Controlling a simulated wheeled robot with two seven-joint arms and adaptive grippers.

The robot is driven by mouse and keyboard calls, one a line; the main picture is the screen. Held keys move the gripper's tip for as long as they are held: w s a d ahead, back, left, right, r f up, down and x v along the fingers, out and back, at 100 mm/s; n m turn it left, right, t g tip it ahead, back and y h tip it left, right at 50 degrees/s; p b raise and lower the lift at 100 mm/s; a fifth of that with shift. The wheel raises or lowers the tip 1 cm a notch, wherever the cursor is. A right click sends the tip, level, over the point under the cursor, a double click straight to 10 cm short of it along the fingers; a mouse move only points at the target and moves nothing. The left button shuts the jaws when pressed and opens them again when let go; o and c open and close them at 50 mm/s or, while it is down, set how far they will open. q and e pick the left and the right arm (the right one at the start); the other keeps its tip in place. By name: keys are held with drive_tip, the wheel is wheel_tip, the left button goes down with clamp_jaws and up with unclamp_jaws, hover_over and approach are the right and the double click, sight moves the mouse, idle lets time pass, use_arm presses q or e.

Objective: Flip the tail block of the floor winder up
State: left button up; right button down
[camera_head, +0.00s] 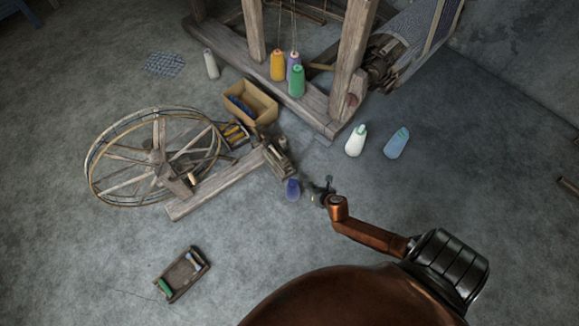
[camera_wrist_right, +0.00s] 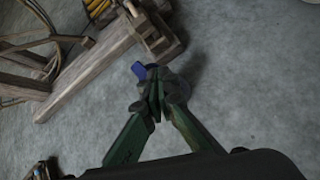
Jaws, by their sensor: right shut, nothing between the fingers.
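The floor winder (camera_head: 215,193) lies on the left of the head view, with a large spoked wheel (camera_head: 152,157) and a wooden beam running to the right. Its tail block (camera_head: 277,158) sits at the beam's right end; the block also shows at the top of the right wrist view (camera_wrist_right: 158,32). I cannot tell its exact tilt. My right gripper (camera_head: 318,194) is just right of and below the block in the head view, apart from it. In the right wrist view its fingers (camera_wrist_right: 158,88) are together and empty. My left gripper is not in view.
A blue spool (camera_head: 292,189) is on the floor close beside my right gripper. The loom frame (camera_head: 350,60) and several cones stand at the back.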

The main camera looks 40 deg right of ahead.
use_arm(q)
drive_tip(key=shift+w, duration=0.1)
use_arm(e)
drive_tip(key=w+n, duration=0.1)
drive_tip(key=w+d+n, duration=0.1)
drive_tip(key=n, duration=0.1)
drive_tip(key=w+f+n+y, duration=0.1)
drive_tip(key=shift+w+d+n, duration=0.15)
drive_tip(key=shift+w+n, duration=0.1)
drive_tip(key=shift+n, duration=0.15)
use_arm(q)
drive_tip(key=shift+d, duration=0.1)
use_arm(e)
drive_tip(key=shift+w, duration=0.1)
drive_tip(key=b, duration=0.7)
approach(286, 164)
drive_tip(key=s+f+x, duration=0.1)
drive_tip(key=x, duration=0.4)
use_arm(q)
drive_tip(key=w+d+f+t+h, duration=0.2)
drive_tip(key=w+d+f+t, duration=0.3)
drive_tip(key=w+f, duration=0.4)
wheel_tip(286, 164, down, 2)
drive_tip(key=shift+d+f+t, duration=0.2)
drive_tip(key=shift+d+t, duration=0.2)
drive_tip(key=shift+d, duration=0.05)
use_arm(e)
drive_tip(key=shift+w, duration=0.75)
